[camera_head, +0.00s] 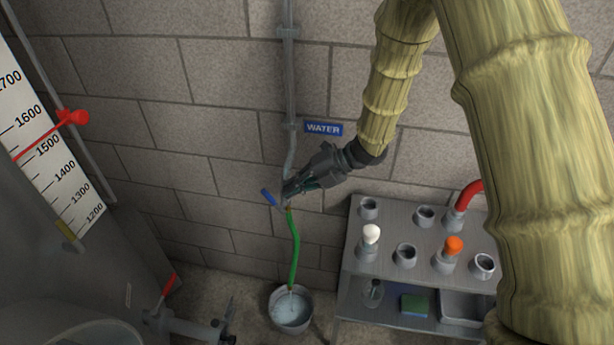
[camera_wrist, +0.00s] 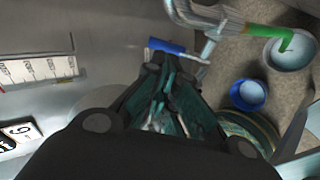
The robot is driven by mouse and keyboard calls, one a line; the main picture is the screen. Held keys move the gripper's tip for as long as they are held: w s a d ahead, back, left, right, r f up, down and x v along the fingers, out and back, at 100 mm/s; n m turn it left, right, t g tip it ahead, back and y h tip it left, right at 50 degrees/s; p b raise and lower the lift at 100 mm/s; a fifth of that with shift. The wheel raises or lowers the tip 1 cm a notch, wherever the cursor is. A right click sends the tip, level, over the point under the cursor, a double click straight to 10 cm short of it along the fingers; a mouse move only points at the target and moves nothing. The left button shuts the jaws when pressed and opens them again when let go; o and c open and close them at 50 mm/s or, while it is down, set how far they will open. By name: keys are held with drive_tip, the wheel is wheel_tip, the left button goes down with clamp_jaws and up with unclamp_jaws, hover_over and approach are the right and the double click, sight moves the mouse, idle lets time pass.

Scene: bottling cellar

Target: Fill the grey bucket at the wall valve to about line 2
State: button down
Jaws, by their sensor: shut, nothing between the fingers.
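The grey bucket (camera_head: 291,309) stands on the floor below the wall valve and has pale water in it; it also shows in the wrist view (camera_wrist: 290,50). Its level lines cannot be read. A green hose (camera_head: 294,250) hangs from the valve, with its lower end over the bucket. I cannot tell whether water is running. The valve's blue lever (camera_head: 268,197) sticks out to the left of the pipe; it also shows in the wrist view (camera_wrist: 168,46). My gripper (camera_head: 288,191) is shut and empty, close beside the lever; touching or apart is unclear.
A blue WATER sign (camera_head: 323,129) is on the wall. A grey rack (camera_head: 385,258) with several fittings stands right of the bucket. A steel tank (camera_head: 50,250) with a scale is on the left. A blue bucket (camera_wrist: 248,95) shows in the wrist view.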

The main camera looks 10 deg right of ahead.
drive_tip(key=shift+p+x, duration=0.5)
drive_tip(key=shift+x, duration=1.95)
drive_tip(key=shift+d, duration=0.15)
